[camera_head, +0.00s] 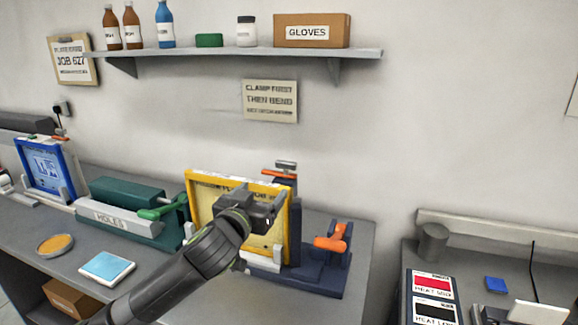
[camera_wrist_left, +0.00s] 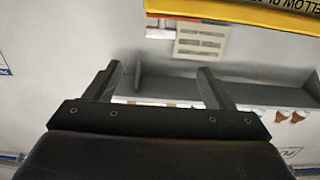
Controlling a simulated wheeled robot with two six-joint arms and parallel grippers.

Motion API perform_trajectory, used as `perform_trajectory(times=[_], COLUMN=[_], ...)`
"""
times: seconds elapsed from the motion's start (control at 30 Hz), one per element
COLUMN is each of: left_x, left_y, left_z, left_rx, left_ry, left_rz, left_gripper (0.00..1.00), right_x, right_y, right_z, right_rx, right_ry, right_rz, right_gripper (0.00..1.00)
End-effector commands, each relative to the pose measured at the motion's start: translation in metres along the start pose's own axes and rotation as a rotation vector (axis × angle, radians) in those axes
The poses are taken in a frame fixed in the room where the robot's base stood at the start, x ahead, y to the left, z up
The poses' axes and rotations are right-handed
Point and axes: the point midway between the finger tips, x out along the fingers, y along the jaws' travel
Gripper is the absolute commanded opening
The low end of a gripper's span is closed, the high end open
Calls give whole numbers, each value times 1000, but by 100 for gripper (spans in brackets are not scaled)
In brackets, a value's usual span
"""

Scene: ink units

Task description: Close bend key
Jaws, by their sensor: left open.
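A dark blue bending unit (camera_head: 313,273) stands on the bench in the head view. An orange handle (camera_head: 331,238) sits at its right side and another orange handle (camera_head: 278,174) tops its post; which one is the bend key I cannot tell. My left gripper (camera_head: 258,196) is in front of a yellow-framed plate (camera_head: 196,215) at the unit and hides part of it. In the left wrist view my left gripper (camera_wrist_left: 159,70) is open with nothing between its fingers. That view also shows the yellow frame (camera_wrist_left: 255,14) and an orange bar (camera_wrist_left: 180,17). My right gripper is out of view.
A green unit marked HOLES (camera_head: 120,200) with a green handle (camera_head: 160,211) stands to the left. A blue-framed plate (camera_head: 46,165), an orange-topped dish (camera_head: 55,245) and a light blue pad (camera_head: 107,267) are on the bench. A shelf (camera_head: 230,54) hangs above.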

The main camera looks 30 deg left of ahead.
Motion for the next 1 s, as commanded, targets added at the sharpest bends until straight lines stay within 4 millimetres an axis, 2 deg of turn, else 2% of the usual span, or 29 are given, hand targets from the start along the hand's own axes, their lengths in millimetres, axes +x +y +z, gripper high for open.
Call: perform_trajectory(times=[0.17,0.6,1.0], left_x=[17,88,146], left_y=[0,0,0], left_z=[-2,-1,-1], left_rx=[-4,-4,-2], left_ry=[0,-3,-4], left_rz=[-1,-1,0], left_gripper=[76,76,76], right_x=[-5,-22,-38], right_y=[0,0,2], right_z=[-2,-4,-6], right_rx=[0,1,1], right_ry=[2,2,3], right_rz=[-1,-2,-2], right_gripper=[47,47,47])
